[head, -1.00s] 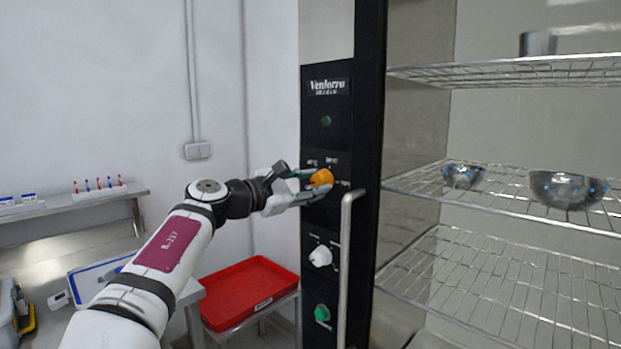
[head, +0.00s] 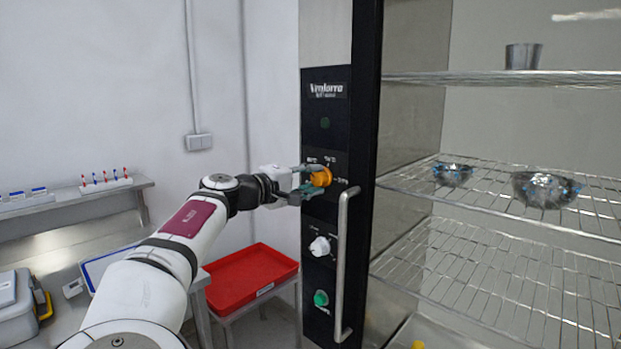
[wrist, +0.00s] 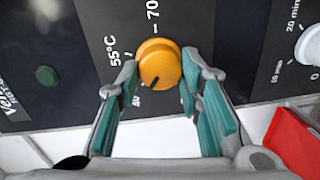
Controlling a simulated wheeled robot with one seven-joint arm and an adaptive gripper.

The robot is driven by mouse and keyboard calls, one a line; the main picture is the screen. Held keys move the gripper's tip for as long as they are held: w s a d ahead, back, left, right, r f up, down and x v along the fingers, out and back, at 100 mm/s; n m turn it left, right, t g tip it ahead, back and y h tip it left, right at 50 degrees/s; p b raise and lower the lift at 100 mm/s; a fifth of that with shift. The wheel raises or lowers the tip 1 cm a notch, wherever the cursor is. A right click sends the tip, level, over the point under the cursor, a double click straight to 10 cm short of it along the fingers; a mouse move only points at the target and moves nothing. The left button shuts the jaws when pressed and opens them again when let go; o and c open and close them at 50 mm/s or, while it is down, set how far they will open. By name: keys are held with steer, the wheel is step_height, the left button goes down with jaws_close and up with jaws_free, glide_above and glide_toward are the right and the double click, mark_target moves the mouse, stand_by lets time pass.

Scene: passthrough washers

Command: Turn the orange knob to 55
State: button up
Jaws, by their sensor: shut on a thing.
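The orange knob (head: 320,177) sits on the black control panel (head: 318,222). In the wrist view the knob (wrist: 160,63) lies between the fingertips of my gripper (wrist: 160,76). The gripper (head: 310,181) is shut on the knob, one green-padded finger on each side. A dark mark on the knob points down and slightly left in the wrist view. The printed 55°C label (wrist: 114,50) is left of the knob, the 70 label (wrist: 152,10) is above it, and a partly covered label (wrist: 136,100) is at lower left. The mark is not at 55°C.
A vertical metal handle (head: 342,265) stands close to the panel's right side. Below the knob are a white knob (head: 320,246) and a green button (head: 321,298). A red tray (head: 250,282) lies left of the panel. Wire shelves with metal bowls are at right.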

steer(key=m, duration=0.3)
steer(key=shift+d+r+p, duration=0.1)
steer(key=shift+p, duration=0.3)
steer(key=m, duration=0.3)
steer(key=shift+s+m+t+y, duration=0.1)
steer(key=shift+m+t+y, duration=0.2)
steer(key=shift+m, duration=0.1)
steer(key=m, duration=0.6)
steer(key=shift+d, duration=0.1)
steer(key=o, duration=1.2)
